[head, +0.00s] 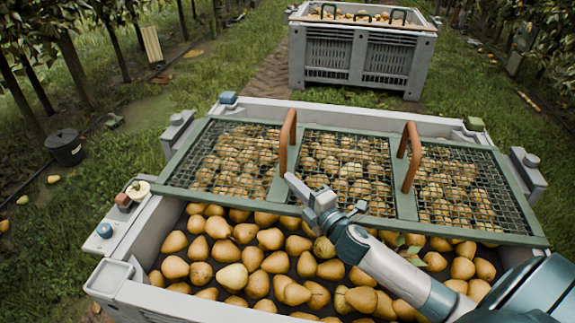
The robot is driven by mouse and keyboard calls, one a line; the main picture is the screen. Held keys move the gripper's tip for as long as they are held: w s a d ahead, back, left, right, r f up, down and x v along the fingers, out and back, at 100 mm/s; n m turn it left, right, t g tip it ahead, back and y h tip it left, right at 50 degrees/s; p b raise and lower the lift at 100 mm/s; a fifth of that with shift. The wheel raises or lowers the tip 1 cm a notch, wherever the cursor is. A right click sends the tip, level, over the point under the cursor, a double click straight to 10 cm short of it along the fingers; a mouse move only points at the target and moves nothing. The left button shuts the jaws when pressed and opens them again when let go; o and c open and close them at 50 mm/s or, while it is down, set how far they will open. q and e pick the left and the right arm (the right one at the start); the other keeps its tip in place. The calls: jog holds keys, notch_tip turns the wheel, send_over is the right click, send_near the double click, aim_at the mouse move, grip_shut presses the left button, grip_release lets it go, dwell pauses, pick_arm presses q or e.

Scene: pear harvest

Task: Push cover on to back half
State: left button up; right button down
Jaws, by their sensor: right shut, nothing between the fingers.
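A green-framed mesh cover (390,205) lies across the far part of the grey bin (135,215). It has two brown handles, a left one (287,140) and a right one (410,155). Pears (270,262) fill the bin. They show through the mesh and lie uncovered in the near part. My right gripper (292,182) is shut and empty. It is over the cover's near side, close to the near foot of the left handle; I cannot tell whether it touches the cover. My right forearm hides part of the cover's near edge and some pears. My left gripper is out of view.
Another grey bin (360,50) of pears stands behind on the grass. A dark bucket (66,147) stands at the left. Small fittings, including a blue-topped one (104,231) and a pale round one (137,190), sit on the near bin's left rim. Trees line both sides.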

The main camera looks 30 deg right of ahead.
jog(key=w, duration=0.4)
jog(key=shift+a, duration=0.15)
jog(key=shift+w+d, duration=1)
jog(key=shift+w, duration=0.25)
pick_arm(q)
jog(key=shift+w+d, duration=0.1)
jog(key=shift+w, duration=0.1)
pick_arm(e)
jog(key=shift+w+d, duration=0.25)
jog(key=shift+w, duration=0.1)
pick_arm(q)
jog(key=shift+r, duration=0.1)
pick_arm(e)
jog(key=w+d, duration=0.3)
jog(key=w, duration=0.1)
jog(key=w+d, duration=0.4)
jog(key=shift+b, duration=0.4)
jog(key=shift+w+d, duration=0.25)
jog(key=shift+w, duration=0.1)
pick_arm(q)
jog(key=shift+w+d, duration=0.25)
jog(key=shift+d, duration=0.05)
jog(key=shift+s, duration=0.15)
pick_arm(e)
jog(key=shift+s+a, duration=0.1)
